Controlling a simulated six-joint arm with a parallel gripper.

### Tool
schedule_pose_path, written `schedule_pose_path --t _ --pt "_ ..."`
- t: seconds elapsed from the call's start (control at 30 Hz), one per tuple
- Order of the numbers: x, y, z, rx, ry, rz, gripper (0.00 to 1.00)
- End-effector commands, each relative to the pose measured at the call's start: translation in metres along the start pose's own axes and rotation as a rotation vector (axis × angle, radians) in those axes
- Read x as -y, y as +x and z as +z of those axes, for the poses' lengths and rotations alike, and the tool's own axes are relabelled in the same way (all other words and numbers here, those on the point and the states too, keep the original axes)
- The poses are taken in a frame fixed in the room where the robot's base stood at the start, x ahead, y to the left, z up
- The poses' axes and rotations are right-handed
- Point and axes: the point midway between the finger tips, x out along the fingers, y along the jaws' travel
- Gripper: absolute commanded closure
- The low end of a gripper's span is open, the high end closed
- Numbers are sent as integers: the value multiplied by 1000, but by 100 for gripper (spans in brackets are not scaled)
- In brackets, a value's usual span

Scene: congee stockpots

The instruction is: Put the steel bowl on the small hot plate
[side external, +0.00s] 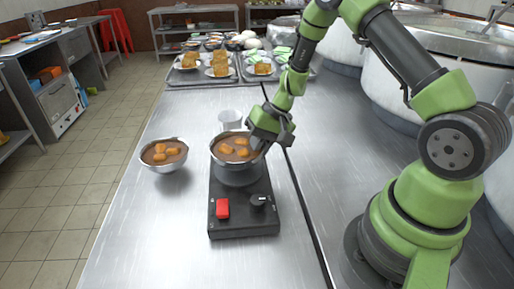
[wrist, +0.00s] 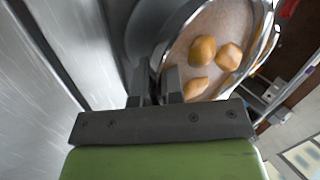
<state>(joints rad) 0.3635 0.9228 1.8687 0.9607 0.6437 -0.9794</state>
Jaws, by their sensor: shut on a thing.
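A steel bowl (side external: 229,158) of brown liquid with orange pieces is over the round burner at the far end of the small black hot plate (side external: 243,219). It looks level; whether it touches the burner is hard to tell. My gripper (side external: 260,147) is shut on its right rim. In the wrist view my gripper's fingers (wrist: 157,85) are at the rim of the steel bowl (wrist: 262,42), with orange pieces inside. A similar filled bowl (side external: 168,166) stands on the counter to the left of the hot plate.
A white cup (side external: 230,120) stands just behind the hot plate. Trays (side external: 203,78) of food lie at the back of the counter. Large steel pots (side external: 419,75) stand at the right. The counter front left of the hot plate is clear.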

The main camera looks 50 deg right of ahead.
Motion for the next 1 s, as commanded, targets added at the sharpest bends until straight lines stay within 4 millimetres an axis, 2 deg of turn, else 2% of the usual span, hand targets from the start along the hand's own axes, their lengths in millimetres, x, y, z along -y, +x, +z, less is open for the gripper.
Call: schedule_pose_path --t 0.47,0.6,0.63,0.8,0.83,0.9,1.0 --pt "-3 6 0 0 1 -1 100" --pt "-3 6 0 -1 0 -1 67" --pt "-3 6 0 -1 0 -1 62" --pt "-3 6 0 0 0 0 62" --pt "-3 6 0 0 0 1 64" --pt "-3 6 0 0 0 1 77" --pt "-3 6 0 1 0 0 77"
